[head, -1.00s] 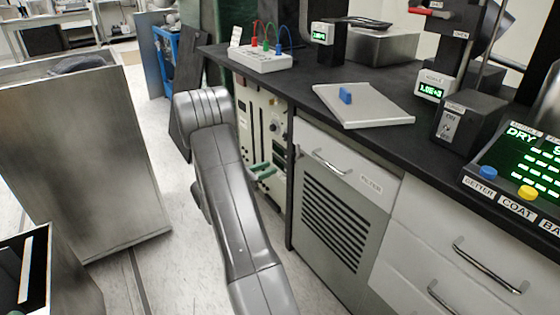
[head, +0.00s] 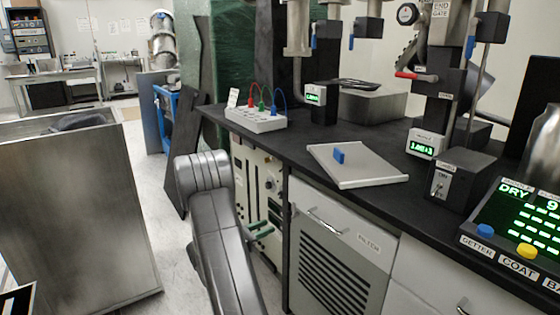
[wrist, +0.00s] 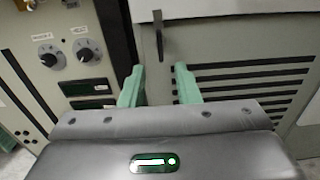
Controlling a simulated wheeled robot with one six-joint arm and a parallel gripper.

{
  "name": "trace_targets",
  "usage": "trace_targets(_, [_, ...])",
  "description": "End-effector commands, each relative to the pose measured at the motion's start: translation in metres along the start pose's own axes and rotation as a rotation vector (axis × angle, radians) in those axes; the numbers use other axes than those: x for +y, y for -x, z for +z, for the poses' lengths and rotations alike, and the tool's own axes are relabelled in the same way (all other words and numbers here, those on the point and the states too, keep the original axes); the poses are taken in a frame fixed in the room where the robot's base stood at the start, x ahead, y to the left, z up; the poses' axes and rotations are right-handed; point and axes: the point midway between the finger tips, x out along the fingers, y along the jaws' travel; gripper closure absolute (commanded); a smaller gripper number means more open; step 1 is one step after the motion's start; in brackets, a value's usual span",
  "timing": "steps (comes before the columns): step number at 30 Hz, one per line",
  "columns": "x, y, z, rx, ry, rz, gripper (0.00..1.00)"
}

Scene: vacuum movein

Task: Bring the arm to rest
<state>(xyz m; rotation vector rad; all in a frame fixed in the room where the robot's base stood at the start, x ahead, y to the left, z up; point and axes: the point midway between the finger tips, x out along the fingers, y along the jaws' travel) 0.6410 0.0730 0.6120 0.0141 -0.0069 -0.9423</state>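My gripper (wrist: 160,80) shows in the wrist view with two green fingers standing apart and nothing between them. It is open and empty, facing the front of the cabinets below the bench. In the head view its green fingers (head: 262,233) show just beyond my grey arm (head: 215,215), in front of the rack panel. My arm's bent grey elbow stands in the middle of the floor gap. The wrist itself is mostly hidden behind the arm.
The black bench (head: 290,148) runs along the right, above a louvred filter cabinet (head: 335,262) and a knobbed rack panel (head: 258,185). A steel bin (head: 75,215) stands on the left. A blue-handled plate (head: 360,170) lies on the bench. Floor shows between bin and bench.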

Motion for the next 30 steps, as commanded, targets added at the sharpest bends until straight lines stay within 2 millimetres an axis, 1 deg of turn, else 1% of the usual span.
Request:
trace_targets(1, [-0.001, -0.012, -0.002, -0.001, -0.001, -0.004, 0.71])
trace_targets(9, [-0.001, -0.065, -0.002, -0.002, -0.002, -0.004, 0.71])
trace_targets(15, [-0.001, -0.093, -0.001, -0.001, -0.001, -0.003, 0.71])
trace_targets(19, [-0.001, -0.102, 0.000, -0.001, 0.000, 0.000, 0.71])
trace_targets(30, [0.000, -0.100, 0.000, 0.000, 0.024, 0.000, 0.71])
